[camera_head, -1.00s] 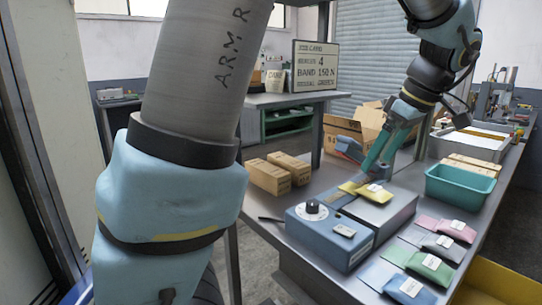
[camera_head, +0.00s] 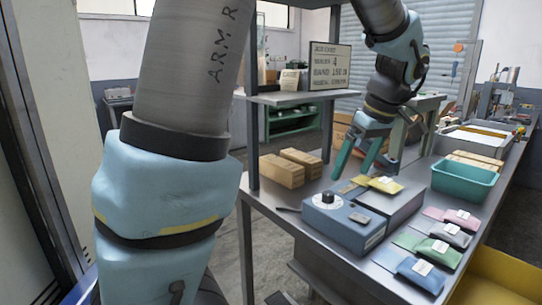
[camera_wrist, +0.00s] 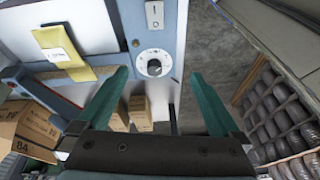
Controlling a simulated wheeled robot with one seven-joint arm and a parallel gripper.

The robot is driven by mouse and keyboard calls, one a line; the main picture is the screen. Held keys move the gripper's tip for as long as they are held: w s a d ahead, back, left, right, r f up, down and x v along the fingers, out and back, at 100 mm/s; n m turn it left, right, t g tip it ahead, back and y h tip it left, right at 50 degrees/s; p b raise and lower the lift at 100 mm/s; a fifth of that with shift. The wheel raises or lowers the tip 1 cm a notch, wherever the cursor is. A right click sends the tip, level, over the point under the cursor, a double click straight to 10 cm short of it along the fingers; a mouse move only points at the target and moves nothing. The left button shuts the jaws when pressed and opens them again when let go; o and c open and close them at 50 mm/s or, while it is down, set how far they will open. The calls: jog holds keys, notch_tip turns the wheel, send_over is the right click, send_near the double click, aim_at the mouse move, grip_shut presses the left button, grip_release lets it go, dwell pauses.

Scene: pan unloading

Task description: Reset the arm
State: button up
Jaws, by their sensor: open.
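My gripper (camera_head: 357,160) is open and empty, its two green fingers spread apart above the bench behind the blue machine (camera_head: 343,222). In the wrist view my gripper (camera_wrist: 160,95) shows the machine's dial (camera_wrist: 153,65) beyond the gap between its fingers. A yellow packet (camera_head: 384,185) with a white label lies on the machine's pale top plate, apart from the fingers. It also shows in the wrist view (camera_wrist: 64,55) at the upper left.
A teal bin (camera_head: 464,180) stands to the right on the bench. Several coloured packets (camera_head: 438,252) lie in front of it. Cardboard boxes (camera_head: 283,170) sit left of the machine. A sign (camera_head: 329,67) stands on the shelf behind.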

jog(key=s+a+f+m+h, duration=0.1)
jog(key=a+f, duration=0.5)
jog(key=a, duration=0.6)
jog(key=s+a+f+m+h, duration=0.1)
jog(key=a+f+m, duration=0.5)
jog(key=a, duration=0.6)
jog(key=shift+s+a+g+h, duration=0.2)
jog(key=shift+s+g+h, duration=0.15)
jog(key=shift+s, duration=0.5)
